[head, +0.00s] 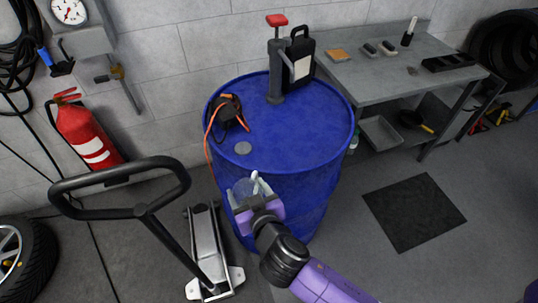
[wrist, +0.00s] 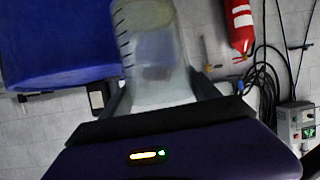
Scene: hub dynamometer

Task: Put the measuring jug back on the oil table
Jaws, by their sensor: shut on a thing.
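The measuring jug (head: 241,191) is clear, with graduation marks that show in the wrist view (wrist: 149,52). My gripper (head: 254,199) is shut on it, one finger on each side in the wrist view (wrist: 163,92). In the head view the jug is in front of the blue drum's near side, below its top rim, and my gripper partly hides it. The grey table (head: 375,82), which I take to be the oil table, stands at the back right, apart from the jug. Its top holds small items, with bare surface at the front.
The blue drum (head: 290,140) carries a red-handled pump (head: 276,60) and a black-and-orange coiled cable (head: 226,110). A black container (head: 300,55) is beside the pump. A trolley jack (head: 207,250) with a black handle stands at left. Floor around the dark mat (head: 413,212) is clear.

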